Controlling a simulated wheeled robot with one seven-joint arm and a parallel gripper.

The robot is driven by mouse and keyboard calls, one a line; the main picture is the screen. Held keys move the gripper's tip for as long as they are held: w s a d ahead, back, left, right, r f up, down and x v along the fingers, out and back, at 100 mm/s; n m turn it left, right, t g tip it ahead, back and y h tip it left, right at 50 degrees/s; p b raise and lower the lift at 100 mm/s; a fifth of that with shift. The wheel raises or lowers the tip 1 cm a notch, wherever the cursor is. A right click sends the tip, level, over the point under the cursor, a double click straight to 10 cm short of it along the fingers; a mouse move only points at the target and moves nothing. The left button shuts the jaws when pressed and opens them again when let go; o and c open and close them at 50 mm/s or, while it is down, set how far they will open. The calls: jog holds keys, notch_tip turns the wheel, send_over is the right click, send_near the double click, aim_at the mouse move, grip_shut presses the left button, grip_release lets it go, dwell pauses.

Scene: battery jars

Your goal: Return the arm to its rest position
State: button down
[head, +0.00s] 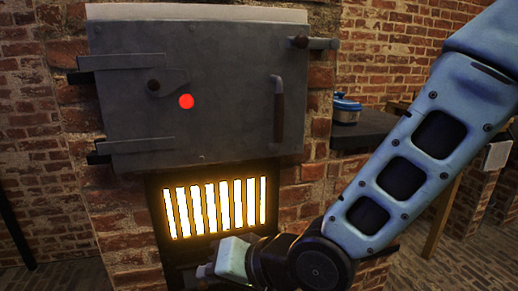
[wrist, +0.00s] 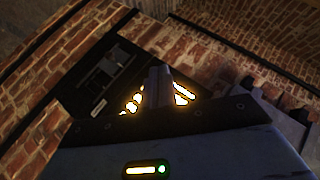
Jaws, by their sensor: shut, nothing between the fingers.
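My blue arm comes in from the right in the head view. Its end is low, in front of the brick furnace, beside the glowing grate (head: 215,207). My gripper (wrist: 159,82) shows in the wrist view as dark fingers together, with nothing seen between them. In the head view the fingers are small and partly hidden by the pale wrist housing. Bright grate slots also show on both sides of the fingers in the wrist view.
A grey metal furnace door (head: 225,70) with a handle (head: 278,110) and a red dot (head: 186,101) is above the grate. A blue-lidded pot (head: 346,109) stands on a dark ledge (head: 365,128) at the right, near my arm. Brick walls surround the furnace.

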jog(key=s+d+n+g+h, duration=0.2)
jog(key=s+d+h, duration=0.15)
jog(key=d, duration=0.35)
jog(key=s+d+r+n+g+h, duration=0.1)
jog(key=s+d+n+h, duration=0.15)
jog(key=s+d, duration=0.4)
jog(key=s+d+n+g+h, duration=0.2)
jog(key=s+d+h, duration=0.15)
jog(key=d, duration=0.55)
notch_tip(320, 180, up, 24)
jog(key=w+p, duration=0.1)
jog(key=p, duration=2.4)
jog(key=shift+a+r, duration=0.15)
jog(key=shift+a, duration=0.1)
